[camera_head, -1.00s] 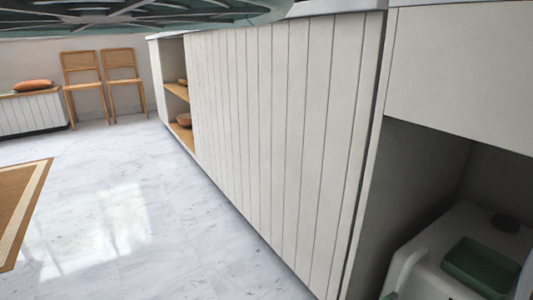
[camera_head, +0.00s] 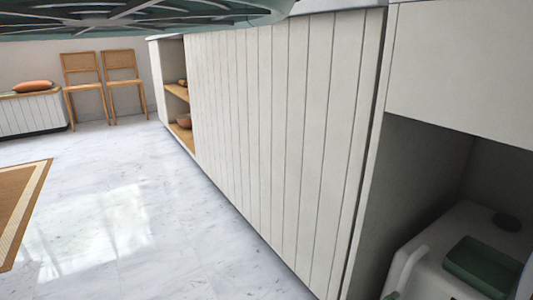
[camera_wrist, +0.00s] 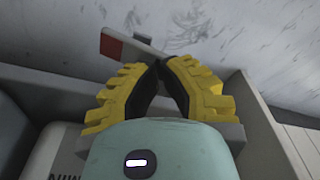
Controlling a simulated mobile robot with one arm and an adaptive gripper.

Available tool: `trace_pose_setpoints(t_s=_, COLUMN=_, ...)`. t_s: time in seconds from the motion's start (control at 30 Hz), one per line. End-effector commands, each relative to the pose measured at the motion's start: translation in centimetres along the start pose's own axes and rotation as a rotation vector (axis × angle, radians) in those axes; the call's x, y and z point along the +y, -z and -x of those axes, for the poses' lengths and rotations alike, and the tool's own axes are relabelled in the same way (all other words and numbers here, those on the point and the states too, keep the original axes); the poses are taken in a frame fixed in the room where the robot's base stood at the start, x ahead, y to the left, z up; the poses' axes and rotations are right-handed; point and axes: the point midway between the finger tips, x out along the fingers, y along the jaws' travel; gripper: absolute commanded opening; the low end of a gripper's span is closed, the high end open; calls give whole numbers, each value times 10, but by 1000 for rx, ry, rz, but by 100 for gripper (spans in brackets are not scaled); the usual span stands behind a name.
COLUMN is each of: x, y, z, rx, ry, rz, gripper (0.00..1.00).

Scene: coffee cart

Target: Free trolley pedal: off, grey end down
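In the wrist view, the pedal (camera_wrist: 128,48) is a pale grey bar with a red patch at its left end. Its right part runs behind my fingertips. A small grey piece (camera_wrist: 143,38) stands behind it. I cannot tell clearly which end is lower. My gripper (camera_wrist: 160,66) has yellow ribbed fingers with black pads, and their tips come together at the pedal's right part. I cannot tell whether they touch it. I see nothing held between them. The head view shows neither the pedal nor my gripper.
In the wrist view, a grey frame edge (camera_wrist: 255,115) runs beside my gripper, with scuffed pale floor (camera_wrist: 215,30) beyond. In the head view, a pale casing (camera_head: 440,270) with a green tray (camera_head: 478,266) sits in the open bay. A slatted white panel (camera_head: 270,120) borders clear marble floor (camera_head: 120,220).

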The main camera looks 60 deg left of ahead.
Motion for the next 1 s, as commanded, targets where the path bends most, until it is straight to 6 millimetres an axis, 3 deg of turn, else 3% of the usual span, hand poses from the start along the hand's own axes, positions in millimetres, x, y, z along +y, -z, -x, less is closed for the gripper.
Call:
trace_pose_setpoints(t_s=0.6, x=1, y=-1, z=-10, rx=1, ry=-1, rz=-2, gripper=0)
trace_pose_setpoints(t_s=1.0, x=1, y=2, z=13, rx=0, ry=-1, rz=-2, gripper=0)
